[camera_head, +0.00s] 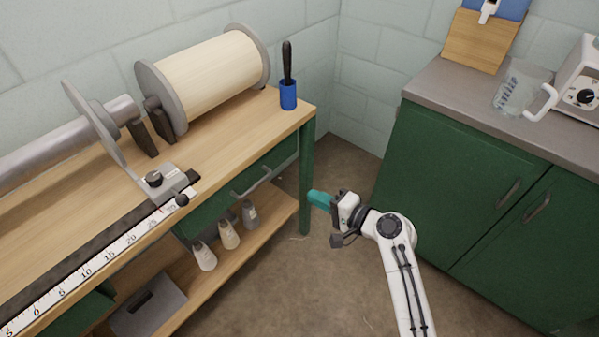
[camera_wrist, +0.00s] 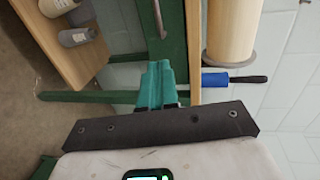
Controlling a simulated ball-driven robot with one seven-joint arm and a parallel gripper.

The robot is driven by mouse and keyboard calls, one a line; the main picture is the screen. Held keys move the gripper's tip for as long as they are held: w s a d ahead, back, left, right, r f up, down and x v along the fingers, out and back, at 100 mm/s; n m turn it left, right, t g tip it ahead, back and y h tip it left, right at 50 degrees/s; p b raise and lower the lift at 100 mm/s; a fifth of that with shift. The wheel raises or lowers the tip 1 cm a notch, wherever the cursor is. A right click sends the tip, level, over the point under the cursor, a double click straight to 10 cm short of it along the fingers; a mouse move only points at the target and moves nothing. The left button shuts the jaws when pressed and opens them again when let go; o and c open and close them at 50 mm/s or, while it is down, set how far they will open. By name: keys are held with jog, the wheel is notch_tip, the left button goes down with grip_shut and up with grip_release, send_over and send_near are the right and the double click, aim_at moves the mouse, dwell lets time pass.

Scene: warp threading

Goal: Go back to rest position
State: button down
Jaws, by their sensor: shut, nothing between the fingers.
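My gripper (camera_head: 320,200) shows in the head view over the floor gap between the wooden bench and the green cabinet. Its teal fingers point left toward the bench's green corner leg. In the wrist view the teal fingers (camera_wrist: 157,82) are together with nothing between them. My white arm reaches up from the bottom of the head view, bent at the joint behind the gripper. The gripper appears apart from the bench and the cabinet.
The bench (camera_head: 225,149) carries a large wound spool (camera_head: 212,75), a blue holder (camera_head: 288,95) with a black-handled tool, and a ruler (camera_head: 95,268). Several bottles (camera_head: 229,235) stand on its lower shelf. At right, a green cabinet (camera_head: 470,190) bears a glass beaker (camera_head: 520,88). Floor between is clear.

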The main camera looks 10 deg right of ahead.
jog(key=s+f+n+g+h+p, duration=0.1)
jog(key=s+f+n+g+p, duration=0.2)
jog(key=s, duration=0.7)
jog(key=s+d+r+n+g+h+p, duration=0.1)
jog(key=s+d+n+g+h, duration=0.1)
jog(key=s, duration=0.6)
jog(key=s+d+r+n+g+h+p, duration=0.2)
jog(key=s+d, duration=0.3)
jog(key=s, duration=0.4)
jog(key=s+d+r+n+g+h+p, duration=0.1)
jog(key=s+d+n+g+h, duration=0.2)
jog(key=s, duration=0.6)
jog(key=shift+d+r+g+h, duration=0.3)
jog(key=shift+d+g+h, duration=0.4)
jog(key=shift+d+h, duration=0.1)
jog(key=shift+a, duration=0.2)
